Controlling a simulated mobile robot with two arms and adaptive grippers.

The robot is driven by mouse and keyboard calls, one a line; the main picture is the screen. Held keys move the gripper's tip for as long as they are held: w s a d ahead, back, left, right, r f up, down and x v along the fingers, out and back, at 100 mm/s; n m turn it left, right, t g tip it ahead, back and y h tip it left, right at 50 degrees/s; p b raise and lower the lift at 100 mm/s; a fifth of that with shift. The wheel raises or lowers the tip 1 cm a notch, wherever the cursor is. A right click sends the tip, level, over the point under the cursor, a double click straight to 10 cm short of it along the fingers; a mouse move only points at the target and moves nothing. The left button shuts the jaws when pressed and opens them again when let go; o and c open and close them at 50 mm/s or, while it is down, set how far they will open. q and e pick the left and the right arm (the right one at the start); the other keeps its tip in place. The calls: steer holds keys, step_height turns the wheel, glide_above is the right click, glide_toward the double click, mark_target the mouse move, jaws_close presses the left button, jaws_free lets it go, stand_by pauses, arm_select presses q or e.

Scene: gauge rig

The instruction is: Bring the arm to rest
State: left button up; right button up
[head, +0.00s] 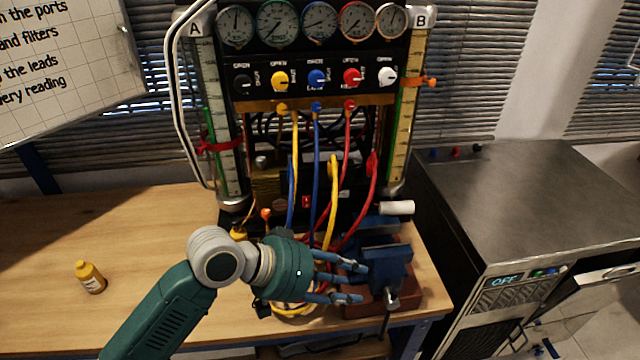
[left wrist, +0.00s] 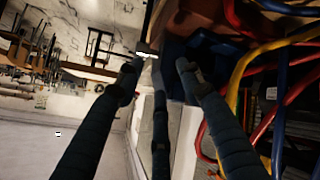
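My left arm (head: 165,310) reaches in from the lower left in the head view. My left gripper (head: 352,282) points right, over the front of the bench and just left of the blue vise (head: 388,265). Its fingers are spread apart with nothing between them, so it is open. In the left wrist view the fingers of the left gripper (left wrist: 158,68) are also apart and empty, close to the dark blue vise body. I cannot tell whether a fingertip touches the vise. My right gripper is in neither view.
The gauge rig (head: 318,60) stands behind the gripper, with yellow, blue and red hoses hanging low. A white cylinder (head: 397,207) lies behind the vise. A yellow bottle (head: 91,277) stands on the wooden bench (head: 50,225), whose left part is mostly clear. A metal cabinet (head: 540,200) is at right.

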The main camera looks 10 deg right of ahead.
arm_select(q)
steer(key=shift+f, duration=0.1)
steer(key=s+a+f+n+t+y, duration=0.1)
steer(key=s+a+f+n+y, duration=0.1)
steer(key=s+a+f, duration=0.35)
steer(key=s+a+f+n+t+y, duration=0.1)
steer(key=s+a+f+t+y, duration=0.1)
steer(key=a+f, duration=0.55)
steer(key=s+a+f+n+g+y, duration=0.1)
steer(key=s+a+f+y, duration=0.15)
steer(key=s+a, duration=0.55)
steer(key=s+a+f+n+y, duration=0.1)
steer(key=s+a+y, duration=0.25)
steer(key=a, duration=0.75)
step_height(320, 180, down, 24)
steer(key=g, duration=0.2)
steer(key=s+a+f+g, duration=0.1)
steer(key=s+a+f, duration=0.1)
steer(key=s+f, duration=1.6)
steer(key=shift+s+a+f, duration=0.35)
steer(key=shift+s+f, duration=0.05)
